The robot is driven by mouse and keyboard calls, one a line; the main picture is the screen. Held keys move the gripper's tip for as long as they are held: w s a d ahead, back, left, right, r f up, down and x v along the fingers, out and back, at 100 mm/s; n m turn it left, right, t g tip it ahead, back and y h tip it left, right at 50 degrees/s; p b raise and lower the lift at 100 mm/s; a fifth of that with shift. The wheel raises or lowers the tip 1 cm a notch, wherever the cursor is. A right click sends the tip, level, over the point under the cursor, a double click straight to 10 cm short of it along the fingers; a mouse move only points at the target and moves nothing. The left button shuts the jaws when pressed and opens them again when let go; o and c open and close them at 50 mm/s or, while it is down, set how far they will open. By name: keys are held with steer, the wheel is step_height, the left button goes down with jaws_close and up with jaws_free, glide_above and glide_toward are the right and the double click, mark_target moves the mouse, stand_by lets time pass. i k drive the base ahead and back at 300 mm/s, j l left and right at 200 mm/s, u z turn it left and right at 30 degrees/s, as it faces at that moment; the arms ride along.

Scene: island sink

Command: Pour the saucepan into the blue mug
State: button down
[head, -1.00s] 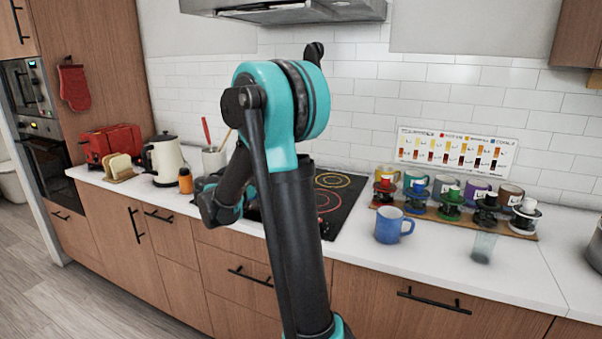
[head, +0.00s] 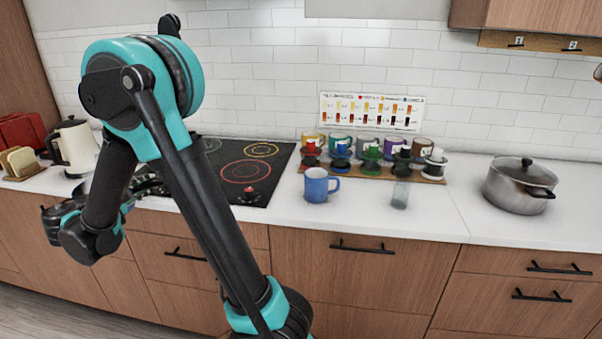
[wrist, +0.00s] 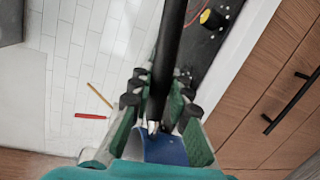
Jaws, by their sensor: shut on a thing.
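The blue mug (head: 317,185) stands upright on the white counter, right of the black hob (head: 245,172), with its handle to the right. My gripper (wrist: 160,104) is shut on a long black bar, which looks like the saucepan handle (wrist: 170,50), in the wrist view. The handle runs up out of the top of that picture, so the pan's body does not show there. In the head view my arm covers most of the gripper at the left, near the hob's left end, well left of the mug. Whether the pan holds anything cannot be seen.
A clear glass (head: 401,194) stands right of the mug. Behind them a wooden board (head: 432,180) carries several coloured mugs and drippers. A lidded steel pot (head: 512,188) sits at the right. A cream kettle (head: 76,148) stands at the left. Counter is clear between glass and pot.

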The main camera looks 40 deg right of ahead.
mark_target(317, 179)
steer(key=k+z, duration=0.5)
steer(key=k+l+z, duration=0.15)
steer(key=k+z, duration=0.3)
steer(key=i, duration=0.1)
